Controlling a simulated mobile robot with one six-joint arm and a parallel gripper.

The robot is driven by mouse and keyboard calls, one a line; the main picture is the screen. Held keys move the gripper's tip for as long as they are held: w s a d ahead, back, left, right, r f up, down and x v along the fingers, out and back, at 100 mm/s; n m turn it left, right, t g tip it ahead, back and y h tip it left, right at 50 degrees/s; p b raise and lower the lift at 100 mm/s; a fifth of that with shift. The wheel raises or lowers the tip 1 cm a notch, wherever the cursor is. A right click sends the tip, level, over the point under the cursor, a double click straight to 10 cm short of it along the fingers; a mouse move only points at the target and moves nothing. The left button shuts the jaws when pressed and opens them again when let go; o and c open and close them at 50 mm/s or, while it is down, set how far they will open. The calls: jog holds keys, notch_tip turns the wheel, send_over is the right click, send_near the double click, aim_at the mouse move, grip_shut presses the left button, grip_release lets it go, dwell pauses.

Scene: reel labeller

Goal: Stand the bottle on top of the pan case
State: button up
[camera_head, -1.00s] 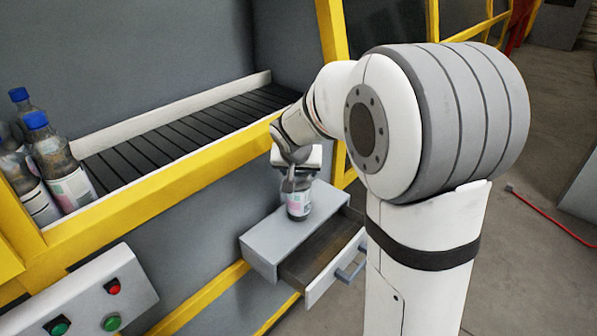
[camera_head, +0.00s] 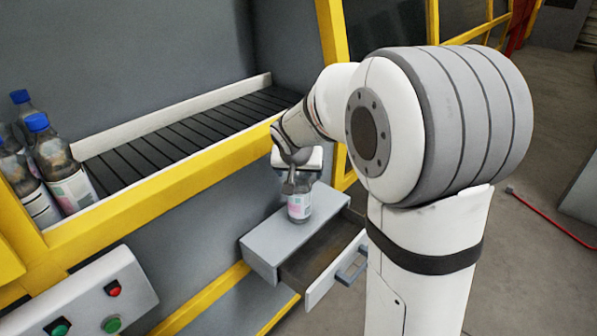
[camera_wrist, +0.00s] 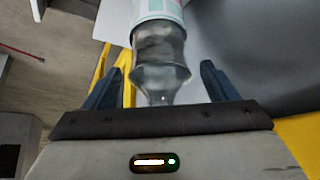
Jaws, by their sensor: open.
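The bottle (camera_head: 299,206), clear with a pale label, stands upright on the top of the grey pan case (camera_head: 262,238), near its back right part. My gripper (camera_head: 296,180) is above the case at the bottle's upper part, and hides its top end in the head view. In the wrist view my gripper (camera_wrist: 161,72) is open, with one dark finger on each side of the bottle's neck and shoulder (camera_wrist: 160,65). A gap shows between each finger and the bottle.
The pan case's drawer (camera_head: 320,289) is pulled out, with a blue-grey handle. Other blue-capped bottles (camera_head: 62,165) stand at the left by the dark slatted conveyor (camera_head: 190,130). A yellow rail (camera_head: 160,190) runs along its front. A button panel (camera_head: 90,305) is at lower left.

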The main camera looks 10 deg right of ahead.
jog(key=v, duration=1.1)
jog(key=s+f+n+g+y, duration=0.1)
jog(key=s+f, duration=0.3)
jog(key=s, duration=0.7)
jog(key=s+d+f+n+g+y+p, duration=0.1)
jog(key=s+f+n+g, duration=0.1)
jog(key=s, duration=0.9)
notch_tip(320, 180, down, 3)
jog(key=shift+s+d+r+n+g, duration=0.15)
jog(key=shift+s+d+n+g, duration=0.1)
jog(key=shift+s+n+g, duration=0.25)
jog(key=shift+w, duration=0.2)
